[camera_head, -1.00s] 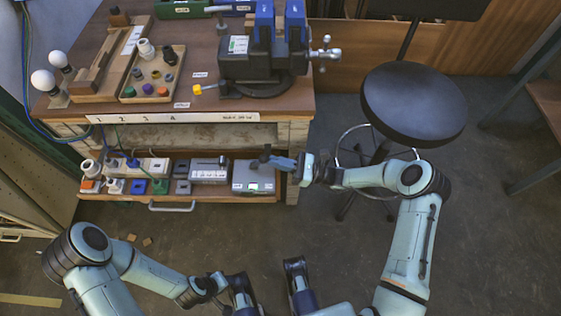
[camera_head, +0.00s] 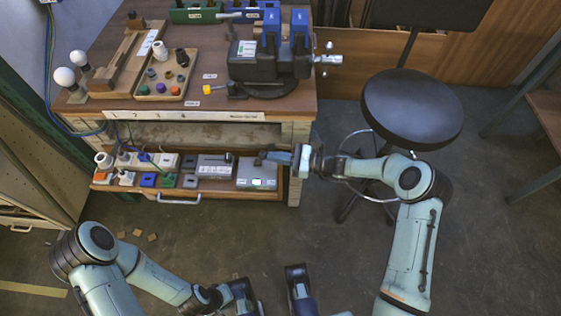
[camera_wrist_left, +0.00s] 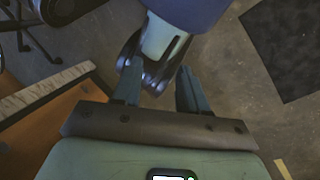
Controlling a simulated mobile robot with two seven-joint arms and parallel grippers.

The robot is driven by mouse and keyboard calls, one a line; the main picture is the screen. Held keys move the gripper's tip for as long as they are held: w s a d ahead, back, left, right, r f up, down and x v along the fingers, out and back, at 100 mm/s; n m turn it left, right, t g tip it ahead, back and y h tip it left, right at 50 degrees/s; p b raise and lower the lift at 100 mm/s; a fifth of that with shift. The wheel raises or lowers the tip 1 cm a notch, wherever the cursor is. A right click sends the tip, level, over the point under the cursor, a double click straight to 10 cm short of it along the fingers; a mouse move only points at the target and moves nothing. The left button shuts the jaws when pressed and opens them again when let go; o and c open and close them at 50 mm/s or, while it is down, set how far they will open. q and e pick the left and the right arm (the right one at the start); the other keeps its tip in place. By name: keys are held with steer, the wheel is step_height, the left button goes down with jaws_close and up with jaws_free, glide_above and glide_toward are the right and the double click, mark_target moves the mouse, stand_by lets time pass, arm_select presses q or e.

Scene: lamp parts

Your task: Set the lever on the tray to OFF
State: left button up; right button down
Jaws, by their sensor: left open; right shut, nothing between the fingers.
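The tray (camera_head: 218,197) is a wooden pull-out shelf with a metal handle, low under the bench. A grey box (camera_head: 257,184) with a small lit white-green panel stands at its right end. My right gripper (camera_head: 266,157) is shut and empty, over the back of this box; I cannot tell whether it touches. Another grey box (camera_head: 213,172) with a dark bar on top is to the left. I cannot make out the lever or its setting; the gripper covers part of the right box. My left gripper (camera_wrist_left: 155,68) is open and empty, well away from the tray.
Several small sockets and blocks (camera_head: 148,181) and cables fill the tray's left side. The bench top (camera_head: 213,92) overhangs the tray's back. A black vise (camera_head: 265,65) stands on it. A round stool (camera_head: 412,108) is beside my right arm. The floor before the tray is mostly clear.

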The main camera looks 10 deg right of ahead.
mark_target(265, 156)
steer(key=a+r+h+p, duration=0.1)
steer(key=p, duration=0.1)
steer(key=a+r+g+h+p, duration=0.1)
steer(key=h+p, duration=0.1)
steer(key=p, duration=0.1)
steer(key=w+a+r+g+h+p, duration=0.1)
steer(key=h+p, duration=0.1)
steer(key=shift+a+r+n+p, duration=0.15)
steer(key=shift+a+n+p, duration=0.15)
steer(key=shift+p, duration=0.1)
steer(key=a+h+p, duration=0.1)
steer(key=p, duration=0.1)
steer(key=w+a+g+h+p, duration=0.1)
steer(key=h+p, duration=0.1)
steer(key=p, duration=0.1)
steer(key=shift+a+r+h, duration=0.1)
steer(key=shift+a+h, duration=0.2)
steer(key=shift+w+a+f+g+p, duration=0.1)
steer(key=shift+a+f+g+p, duration=0.15)
steer(key=shift+p, duration=0.45)
steer(key=shift+a+p, duration=0.2)
steer(key=shift+p, duration=0.1)
arm_select(q)
step_height(265, 156, up, 15)
steer(key=shift+d+g, duration=0.15)
steer(key=shift+g, duration=0.25)
arm_select(e)
steer(key=shift+f, duration=0.1)
